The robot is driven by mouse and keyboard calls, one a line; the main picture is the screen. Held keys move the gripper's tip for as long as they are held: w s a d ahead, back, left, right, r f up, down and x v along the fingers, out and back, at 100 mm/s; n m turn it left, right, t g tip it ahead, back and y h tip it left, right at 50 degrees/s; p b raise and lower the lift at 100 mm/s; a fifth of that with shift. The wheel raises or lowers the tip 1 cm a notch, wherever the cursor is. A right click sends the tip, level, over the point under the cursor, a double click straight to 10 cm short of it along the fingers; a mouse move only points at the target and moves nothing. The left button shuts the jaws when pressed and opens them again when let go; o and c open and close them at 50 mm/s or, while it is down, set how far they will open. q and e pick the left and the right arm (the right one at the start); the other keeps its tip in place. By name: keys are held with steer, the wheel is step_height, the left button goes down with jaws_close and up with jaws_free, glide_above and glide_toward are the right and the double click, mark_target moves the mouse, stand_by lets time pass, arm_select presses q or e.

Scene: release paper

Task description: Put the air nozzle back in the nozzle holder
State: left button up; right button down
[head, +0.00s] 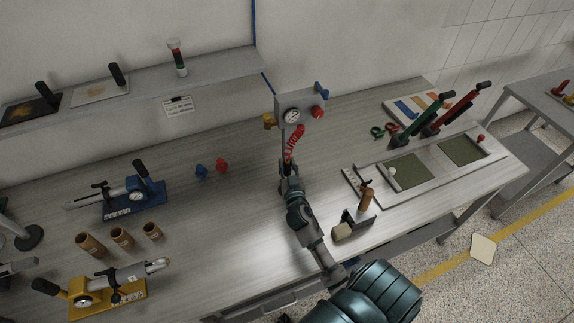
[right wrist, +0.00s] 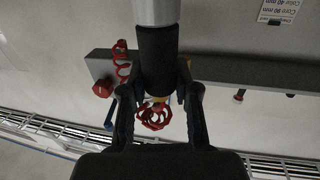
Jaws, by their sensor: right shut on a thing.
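My right gripper (head: 288,172) is over the middle of the workbench, below the gauge unit. It is shut on the air nozzle (head: 286,158), whose dark body (right wrist: 158,65) sits between the fingers (right wrist: 158,95) in the right wrist view, with a pale metal tube beyond it. A red coiled hose (head: 294,142) runs from near the nozzle up to the gauge unit (head: 296,103). A blue bracket-like part (head: 321,90) sits at that unit's top right; I cannot tell if it is the nozzle holder.
The unit has a red knob (head: 318,112) and a yellow part (head: 269,121). A frame with green panels and upright handles (head: 410,170) stands right. The bench middle (head: 225,225) is clear.

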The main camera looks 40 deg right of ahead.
steer(key=shift+f, duration=0.15)
steer(key=shift+d+f+b, duration=0.2)
steer(key=shift+f+b, duration=0.25)
steer(key=c, duration=0.8)
jaws_free()
steer(key=shift+a, duration=0.1)
steer(key=v, duration=1.2)
steer(key=shift+a, duration=0.1)
